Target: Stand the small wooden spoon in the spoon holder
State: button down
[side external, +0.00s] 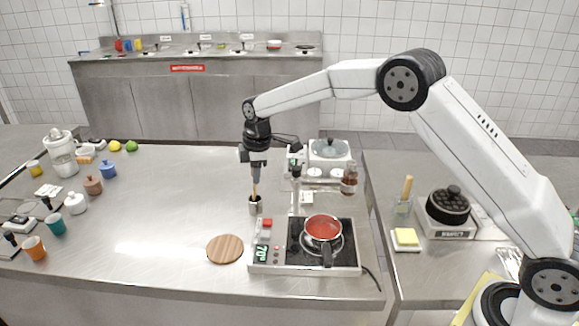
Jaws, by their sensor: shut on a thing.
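My gripper (256,181) points straight down over the steel table and is shut on the small wooden spoon (254,192). Only a short light-brown length of the spoon shows below the fingers. It looks upright. The spoon holder (255,207), a small grey metal cup, stands directly below. The spoon's lower end meets the holder's mouth in the picture and seems to be inside it. How deep it reaches is hidden by the cup wall.
A hotplate (285,256) with a red-filled pot (323,229) stands right of the holder. A round wooden board (225,249) lies in front. A bottle on a stand (349,180) is close behind right. Cups and jars (75,203) stand at left; the middle-left table is clear.

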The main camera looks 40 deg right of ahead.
jog(key=shift+f, duration=1.35)
grip_release()
jog(key=shift+r, duration=0.1)
jog(key=shift+r, duration=2.9)
